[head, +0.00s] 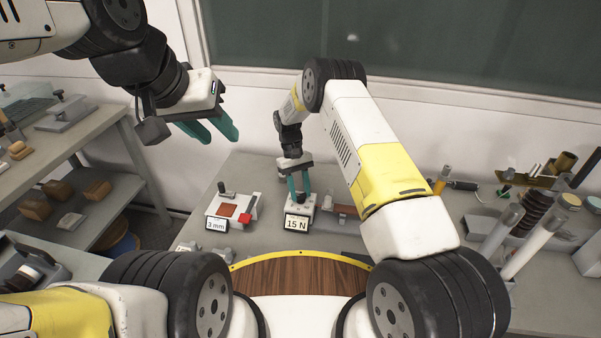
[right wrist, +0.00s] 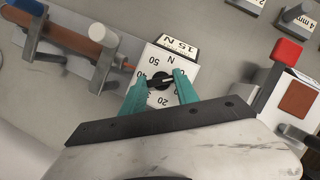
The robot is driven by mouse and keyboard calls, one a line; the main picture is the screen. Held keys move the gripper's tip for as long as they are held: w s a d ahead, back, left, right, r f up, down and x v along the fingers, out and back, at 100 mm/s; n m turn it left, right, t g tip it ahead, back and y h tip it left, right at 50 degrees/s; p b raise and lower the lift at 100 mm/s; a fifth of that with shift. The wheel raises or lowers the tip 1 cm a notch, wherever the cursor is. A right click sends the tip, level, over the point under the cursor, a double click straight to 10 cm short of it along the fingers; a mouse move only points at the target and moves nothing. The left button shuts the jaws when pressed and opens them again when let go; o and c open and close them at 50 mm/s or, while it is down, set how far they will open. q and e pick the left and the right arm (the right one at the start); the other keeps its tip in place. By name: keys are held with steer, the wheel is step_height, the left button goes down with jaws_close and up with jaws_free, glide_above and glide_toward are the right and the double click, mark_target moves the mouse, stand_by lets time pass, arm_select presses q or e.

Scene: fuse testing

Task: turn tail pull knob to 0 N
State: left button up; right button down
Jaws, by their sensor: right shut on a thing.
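The tail pull knob (right wrist: 160,81) is a black dial knob on a white box (right wrist: 165,58) with printed numbers and an N. A display card on the box reads 15 N (head: 297,223) in the head view; it appears upside down in the right wrist view (right wrist: 178,45). My right gripper (right wrist: 161,85) points down over the dial with its teal fingers shut on the knob, one on each side. The fingers hide part of the scale. My left gripper (head: 217,130) hangs in the air at the upper left, open and empty, away from the box.
Left of the knob box stands a device with a red block and a 3 mm card (head: 216,225). A clamp fixture holding a brown rod (right wrist: 88,28) is beside the box. Tubes and small parts crowd the right bench (head: 525,225). A shelf (head: 70,190) stands at left.

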steer(key=shift+n+t, duration=0.3)
steer(key=shift+n, duration=0.5)
steer(key=shift+h, duration=0.3)
steer(key=c, duration=0.9)
jaws_free()
steer(key=shift+r, duration=0.1)
steer(key=v, duration=0.7)
steer(key=shift+w+a+r, duration=0.15)
steer(key=shift+w+r, duration=0.05)
steer(key=shift+r, duration=0.1)
